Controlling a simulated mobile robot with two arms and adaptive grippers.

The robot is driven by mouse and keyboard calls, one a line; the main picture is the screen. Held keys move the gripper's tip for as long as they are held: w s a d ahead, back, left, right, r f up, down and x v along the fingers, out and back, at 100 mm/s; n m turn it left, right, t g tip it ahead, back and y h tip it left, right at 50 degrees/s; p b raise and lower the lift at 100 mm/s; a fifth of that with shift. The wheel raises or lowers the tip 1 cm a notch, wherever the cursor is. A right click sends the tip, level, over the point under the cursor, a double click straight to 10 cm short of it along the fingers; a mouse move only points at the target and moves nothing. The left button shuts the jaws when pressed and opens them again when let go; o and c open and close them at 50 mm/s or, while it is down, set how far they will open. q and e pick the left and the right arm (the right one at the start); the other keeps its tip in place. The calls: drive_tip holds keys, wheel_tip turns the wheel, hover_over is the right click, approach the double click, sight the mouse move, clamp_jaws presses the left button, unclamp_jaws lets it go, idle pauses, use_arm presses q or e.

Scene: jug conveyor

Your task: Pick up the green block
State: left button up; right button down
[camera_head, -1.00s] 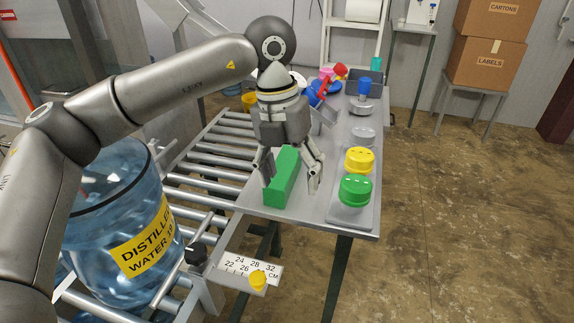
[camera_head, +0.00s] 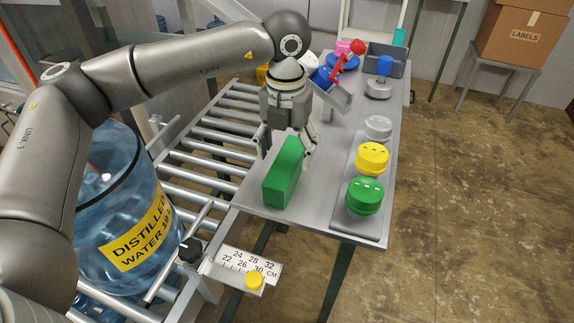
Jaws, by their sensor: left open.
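The green block (camera_head: 281,179) stands on the grey side table (camera_head: 313,197), near its front left edge by the rollers. My left gripper (camera_head: 285,156) is open above the far end of the block. One finger shows on the left of the block and the other on its right. Whether either finger touches the block cannot be told from this view. The near part of the block is uncovered. My right gripper is not in view.
Green (camera_head: 364,195), yellow (camera_head: 372,158) and grey (camera_head: 378,128) caps stand in a row on the right of the table. A water jug (camera_head: 115,215) stands on the roller conveyor (camera_head: 215,152) at left.

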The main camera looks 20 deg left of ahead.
sight(287, 160)
use_arm(q)
wheel_tip(287, 160, down, 4)
drive_tip(key=shift+w+p, duration=0.15)
drive_tip(key=shift+p, duration=1.05)
drive_tip(key=shift+f, duration=0.4)
drive_tip(key=c, duration=1.3)
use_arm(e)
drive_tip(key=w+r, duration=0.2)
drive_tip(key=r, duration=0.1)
